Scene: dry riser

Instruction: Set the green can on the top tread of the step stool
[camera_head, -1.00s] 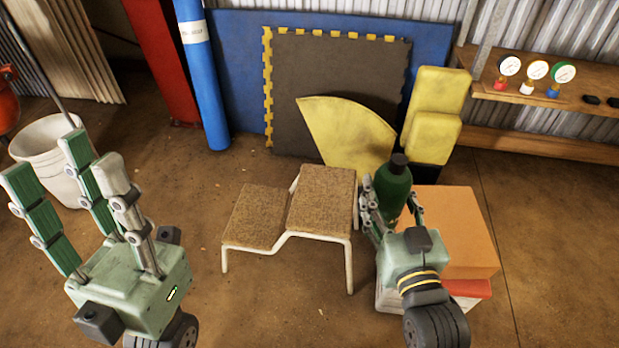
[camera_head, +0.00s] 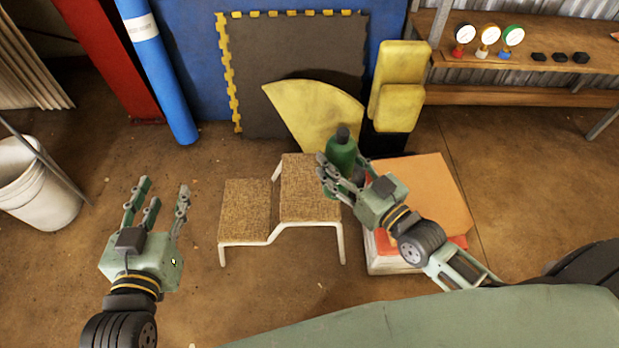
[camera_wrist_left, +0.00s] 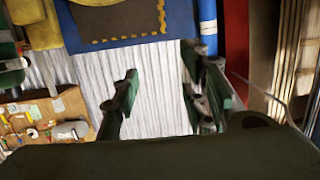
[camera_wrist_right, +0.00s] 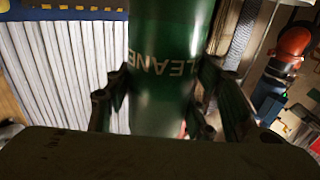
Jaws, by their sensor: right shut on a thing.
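The green can (camera_head: 342,152) with a dark cap is upright in my right gripper (camera_head: 342,172), whose fingers close around its sides. In the right wrist view the can (camera_wrist_right: 168,60) shows light lettering between the fingers. The step stool has a lower tread on the left and a higher top tread (camera_head: 308,187) on the right, both brown and rough, on a white frame. The can overlaps the top tread's right edge in the head view; I cannot tell whether it touches. My left gripper (camera_head: 158,205) is open and empty, left of the stool.
An orange box (camera_head: 430,190) on a stack stands right of the stool. Yellow pads (camera_head: 400,95), a yellow wedge (camera_head: 315,110) and a dark mat (camera_head: 290,60) lean behind. A white bucket (camera_head: 35,185) stands far left. Floor in front of the stool is clear.

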